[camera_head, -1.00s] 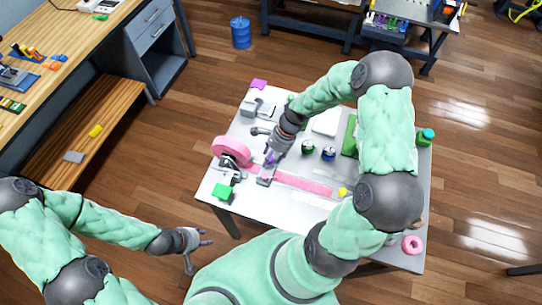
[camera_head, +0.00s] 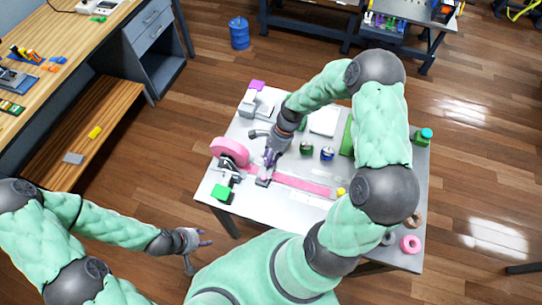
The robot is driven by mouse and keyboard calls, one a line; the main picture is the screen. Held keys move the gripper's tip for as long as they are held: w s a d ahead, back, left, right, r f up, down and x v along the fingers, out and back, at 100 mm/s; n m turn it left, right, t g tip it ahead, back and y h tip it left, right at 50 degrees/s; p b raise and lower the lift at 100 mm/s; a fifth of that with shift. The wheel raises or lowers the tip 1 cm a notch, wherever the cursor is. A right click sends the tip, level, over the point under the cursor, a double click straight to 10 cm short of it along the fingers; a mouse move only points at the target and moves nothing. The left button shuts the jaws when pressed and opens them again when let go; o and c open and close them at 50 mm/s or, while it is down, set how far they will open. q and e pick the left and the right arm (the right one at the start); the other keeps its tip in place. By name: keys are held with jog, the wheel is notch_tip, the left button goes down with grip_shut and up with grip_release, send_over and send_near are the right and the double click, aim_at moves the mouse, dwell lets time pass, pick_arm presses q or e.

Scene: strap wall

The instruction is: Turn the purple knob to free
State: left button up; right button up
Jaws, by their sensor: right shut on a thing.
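My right gripper (camera_head: 269,163) points down at the white table. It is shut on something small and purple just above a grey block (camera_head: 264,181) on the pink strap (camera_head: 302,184). This looks like the purple knob, but the fingers mostly cover it and are purple-tipped themselves, so its turn angle cannot be seen. The strap runs right from a pink roll (camera_head: 231,150) at the table's left side. My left gripper (camera_head: 207,237) is open and empty, off the table to the lower left.
Two small round pots (camera_head: 327,153) stand right of my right gripper. A grey lever fitting (camera_head: 258,133) is left of it, and a green block (camera_head: 221,191) is at the table's left edge. A pink ring (camera_head: 410,244) lies at the front right. Floor surrounds the table.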

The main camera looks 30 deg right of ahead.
jog(key=n, duration=0.1)
jog(key=n+g, duration=0.1)
jog(key=n, duration=0.1)
jog(key=shift+w+a+r+n, duration=0.1)
jog(key=shift+w+a+n, duration=0.05)
jog(key=shift+w+n, duration=0.15)
jog(key=n+g+h, duration=0.1)
jog(key=n, duration=0.2)
jog(key=shift+a+n+g+p, duration=0.1)
jog(key=shift+n+g+p, duration=0.2)
jog(key=n, duration=0.2)
jog(key=n+g+h, duration=0.1)
jog(key=n, duration=0.1)
jog(key=shift+a+n+h, duration=0.1)
jog(key=shift+n+h, duration=0.2)
grip_shut()
jog(key=n+h, duration=0.1)
jog(key=n, duration=0.3)
jog(key=shift+a+g, duration=0.1)
jog(key=shift+g, duration=0.2)
jog(key=shift+s+n+h, duration=0.15)
jog(key=shift+n+h, duration=0.15)
jog(key=o, duration=1.1)
grip_release()
jog(key=shift+a, duration=0.1)
